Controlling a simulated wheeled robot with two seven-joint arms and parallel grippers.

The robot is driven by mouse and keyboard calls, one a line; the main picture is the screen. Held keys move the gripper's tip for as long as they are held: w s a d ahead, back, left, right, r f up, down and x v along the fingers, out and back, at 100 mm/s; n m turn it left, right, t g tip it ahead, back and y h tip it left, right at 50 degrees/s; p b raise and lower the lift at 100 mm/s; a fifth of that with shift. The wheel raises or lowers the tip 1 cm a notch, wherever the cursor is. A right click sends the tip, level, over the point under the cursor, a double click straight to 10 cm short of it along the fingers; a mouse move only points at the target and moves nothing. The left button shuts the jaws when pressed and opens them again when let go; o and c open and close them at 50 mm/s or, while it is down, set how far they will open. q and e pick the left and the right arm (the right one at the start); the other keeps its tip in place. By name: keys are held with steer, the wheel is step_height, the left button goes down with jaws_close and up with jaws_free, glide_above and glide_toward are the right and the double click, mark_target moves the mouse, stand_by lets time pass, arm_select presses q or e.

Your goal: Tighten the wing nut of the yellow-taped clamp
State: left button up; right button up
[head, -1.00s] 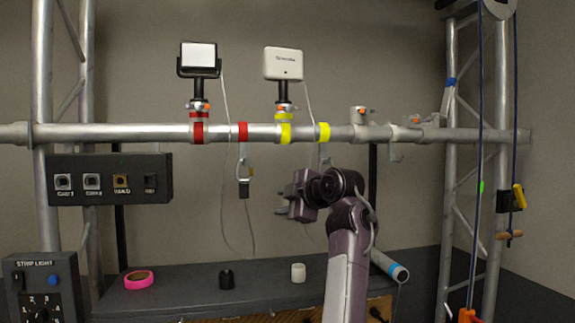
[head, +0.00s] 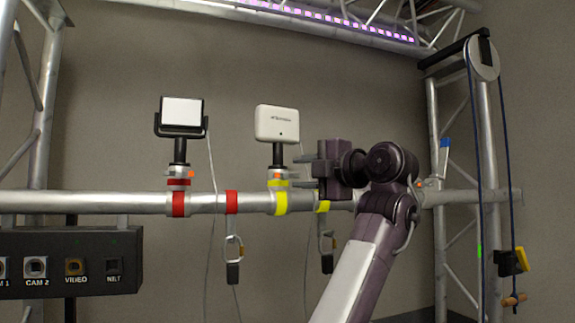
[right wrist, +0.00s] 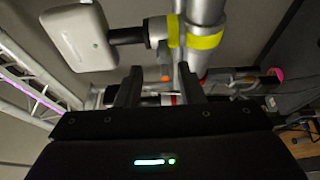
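The yellow-taped clamp (head: 279,183) sits on the horizontal pipe under a white box-shaped device (head: 276,124), with yellow tape (head: 281,203) beneath it. It also shows in the right wrist view, with yellow tape (right wrist: 204,40) and an orange wing nut (right wrist: 165,73). My right gripper (head: 300,172) is just right of the clamp, its fingers pointing left. In the right wrist view my right gripper (right wrist: 160,84) is open, its two dark fingers apart, with the orange wing nut just beyond the gap. No contact is visible. My left gripper is not in view.
A red-taped clamp (head: 178,185) carries a white-faced lamp (head: 180,112) to the left. Carabiners with black tags (head: 233,270) hang below the pipe. A connector box (head: 70,262) is at lower left. A pulley with blue rope (head: 482,60) is at right.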

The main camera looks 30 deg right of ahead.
mark_target(290, 177)
steer(key=w+p, duration=0.1)
steer(key=w, duration=0.1)
steer(key=w+a, duration=0.1)
steer(key=w, duration=0.2)
steer(key=shift+f+p, duration=0.15)
steer(key=shift+p, duration=0.25)
steer(key=shift+w, duration=0.1)
steer(key=shift+c, duration=0.6)
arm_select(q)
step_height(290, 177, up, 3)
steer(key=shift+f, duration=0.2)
arm_select(e)
steer(key=shift+w+f, duration=0.15)
steer(key=shift+f, duration=0.05)
jaws_close()
